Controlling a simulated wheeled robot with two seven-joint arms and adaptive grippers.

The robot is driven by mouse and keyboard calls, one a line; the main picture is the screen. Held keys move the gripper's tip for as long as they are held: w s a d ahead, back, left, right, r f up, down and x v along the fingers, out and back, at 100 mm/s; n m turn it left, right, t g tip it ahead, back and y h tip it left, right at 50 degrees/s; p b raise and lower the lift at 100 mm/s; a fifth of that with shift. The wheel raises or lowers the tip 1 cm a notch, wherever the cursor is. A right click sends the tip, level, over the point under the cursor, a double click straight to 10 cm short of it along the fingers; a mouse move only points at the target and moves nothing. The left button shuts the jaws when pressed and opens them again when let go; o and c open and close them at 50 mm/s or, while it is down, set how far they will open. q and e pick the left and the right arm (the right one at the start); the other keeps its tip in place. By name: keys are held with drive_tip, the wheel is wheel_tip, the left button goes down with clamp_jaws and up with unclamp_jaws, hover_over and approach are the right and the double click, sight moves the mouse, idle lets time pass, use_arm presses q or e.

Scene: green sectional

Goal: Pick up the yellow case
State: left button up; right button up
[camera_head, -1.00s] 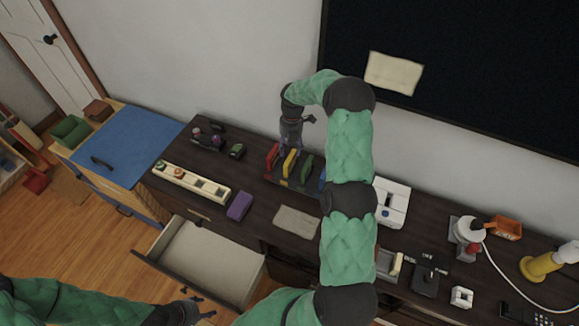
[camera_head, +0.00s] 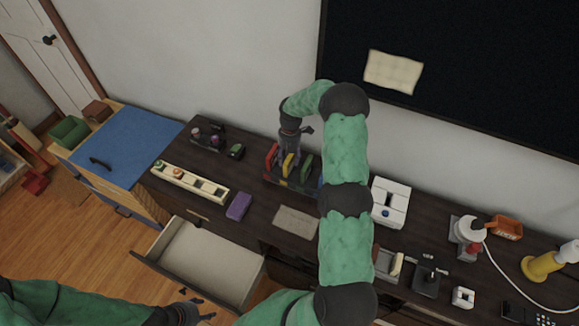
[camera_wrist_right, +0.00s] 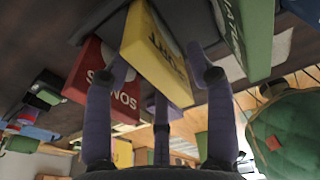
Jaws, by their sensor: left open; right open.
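The yellow case (camera_head: 288,165) stands upright in a dark rack (camera_head: 291,186) on the desk, between a red case (camera_head: 271,155) and a green case (camera_head: 307,168). In the right wrist view the yellow case (camera_wrist_right: 155,55) lies between the purple fingers of my right gripper (camera_wrist_right: 160,85), which are open around its end. I cannot tell whether they touch it. In the head view my right gripper (camera_head: 289,150) is above the rack and partly covers the yellow case. My left gripper (camera_head: 197,306) is open and empty at the bottom, below the open drawer.
The red case (camera_wrist_right: 100,80) and green case (camera_wrist_right: 245,35) flank the yellow one closely. A blue case beside the rack is mostly hidden by my arm. A purple block (camera_head: 238,206) and a beige cloth (camera_head: 296,221) lie in front. An open drawer (camera_head: 205,262) juts out.

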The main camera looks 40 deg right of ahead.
drive_tip(key=shift+f, duration=0.2)
idle(0.3)
clamp_jaws()
drive_tip(key=shift+r, duration=0.1)
